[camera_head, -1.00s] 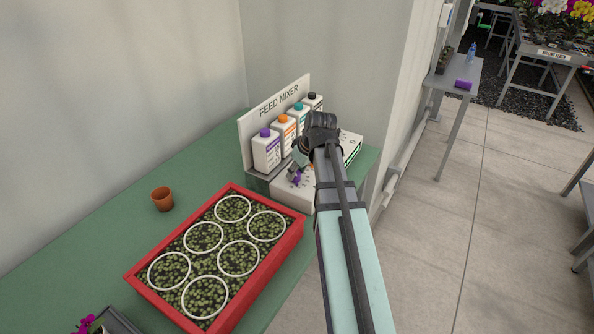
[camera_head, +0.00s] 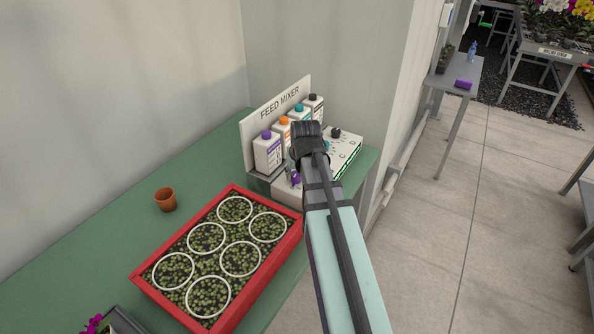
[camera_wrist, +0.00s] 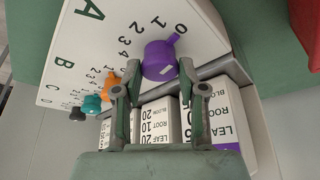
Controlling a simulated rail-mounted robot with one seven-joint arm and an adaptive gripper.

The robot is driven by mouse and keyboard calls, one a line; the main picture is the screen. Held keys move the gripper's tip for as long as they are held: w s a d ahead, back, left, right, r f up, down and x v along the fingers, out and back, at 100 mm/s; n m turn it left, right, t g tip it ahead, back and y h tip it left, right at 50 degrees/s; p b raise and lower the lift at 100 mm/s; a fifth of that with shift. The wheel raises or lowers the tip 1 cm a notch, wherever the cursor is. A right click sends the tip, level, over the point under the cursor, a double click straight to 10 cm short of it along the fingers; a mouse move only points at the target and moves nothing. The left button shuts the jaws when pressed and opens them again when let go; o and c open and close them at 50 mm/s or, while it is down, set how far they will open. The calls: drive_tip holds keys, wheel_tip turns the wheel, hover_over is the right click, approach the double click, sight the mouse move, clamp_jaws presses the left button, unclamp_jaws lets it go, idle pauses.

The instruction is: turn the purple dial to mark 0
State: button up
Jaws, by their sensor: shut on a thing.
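The purple dial (camera_wrist: 158,62) is on the white panel (camera_wrist: 105,45) of the feed mixer, beside a printed scale. Its pointer end lies toward mark 0 in the wrist view, at the upper right. My gripper (camera_wrist: 154,82) is shut on the dial, with one finger at each side of it. In the head view the dial (camera_head: 295,178) shows as a small purple patch beside my gripper (camera_head: 294,170), and my wrist hides part of the panel.
An orange dial (camera_wrist: 104,81), a teal dial (camera_wrist: 92,104) and a black dial (camera_wrist: 76,110) sit along the same panel. Bottles (camera_head: 267,152) stand behind it. A red tray (camera_head: 270,270) of small plants and a terracotta pot (camera_head: 165,199) are on the green bench (camera_head: 90,245).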

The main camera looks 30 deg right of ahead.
idle(0.4)
drive_tip(key=o, duration=1.1)
drive_tip(key=v, duration=1.2)
drive_tip(key=shift+a, duration=0.1)
